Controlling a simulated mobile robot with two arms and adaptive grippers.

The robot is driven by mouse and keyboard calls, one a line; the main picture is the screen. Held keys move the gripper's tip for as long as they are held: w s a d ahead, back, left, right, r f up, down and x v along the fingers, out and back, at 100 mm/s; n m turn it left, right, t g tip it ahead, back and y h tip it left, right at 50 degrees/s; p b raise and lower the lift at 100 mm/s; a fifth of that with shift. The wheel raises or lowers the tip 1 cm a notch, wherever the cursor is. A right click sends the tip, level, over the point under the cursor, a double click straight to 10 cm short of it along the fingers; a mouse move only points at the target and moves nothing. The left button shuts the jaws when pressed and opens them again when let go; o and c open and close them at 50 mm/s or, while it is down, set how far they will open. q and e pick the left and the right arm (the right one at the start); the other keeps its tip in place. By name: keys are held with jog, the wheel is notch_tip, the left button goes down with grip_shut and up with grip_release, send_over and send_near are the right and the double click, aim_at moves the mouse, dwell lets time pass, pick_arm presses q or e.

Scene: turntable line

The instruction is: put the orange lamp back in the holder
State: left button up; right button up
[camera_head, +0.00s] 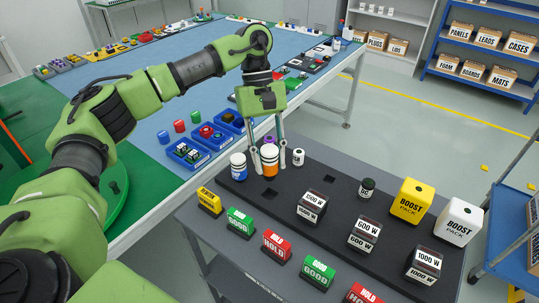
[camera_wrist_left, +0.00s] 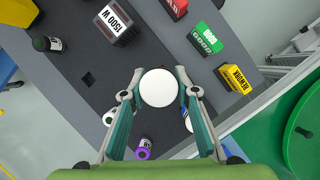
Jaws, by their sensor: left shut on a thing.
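The orange lamp (camera_head: 269,161), a cylinder with orange and white bands, is between the fingers of my left gripper (camera_head: 269,158), which is shut on it. In the left wrist view its round white top (camera_wrist_left: 158,87) shows between the two fingertips (camera_wrist_left: 158,92). The dark holder board (camera_head: 290,212) lies under it on the grey table, with empty square holes. Whether the lamp's base touches the board or sits in a hole is hidden. My right gripper is not in view.
A blue-and-white lamp (camera_head: 238,167) stands just left of the orange one, and a white one (camera_head: 298,157) to the right. A purple lamp (camera_head: 270,141) is behind. A dark green lamp (camera_head: 367,187), wattage blocks (camera_head: 312,207) and a yellow box (camera_head: 411,201) stand farther right.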

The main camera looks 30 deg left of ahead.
aim_at(270, 178)
pick_arm(q)
notch_tip(270, 178, down, 4)
jog(key=shift+r+b, duration=0.1)
jog(key=shift+b, duration=0.9)
jog(key=shift+f+b, duration=0.55)
jog(key=shift+f, duration=0.2)
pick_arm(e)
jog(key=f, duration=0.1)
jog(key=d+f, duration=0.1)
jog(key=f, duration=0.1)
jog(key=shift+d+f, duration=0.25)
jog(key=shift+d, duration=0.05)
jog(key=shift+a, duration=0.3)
pick_arm(q)
jog(key=shift+f+b, duration=0.45)
jog(key=shift+f, duration=0.15)
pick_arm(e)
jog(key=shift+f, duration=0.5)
pick_arm(q)
jog(key=shift+f+b, duration=0.65)
jog(key=shift+f, duration=0.15)
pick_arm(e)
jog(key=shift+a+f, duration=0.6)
pick_arm(q)
jog(key=o, duration=1.3)
jog(key=shift+r, duration=0.1)
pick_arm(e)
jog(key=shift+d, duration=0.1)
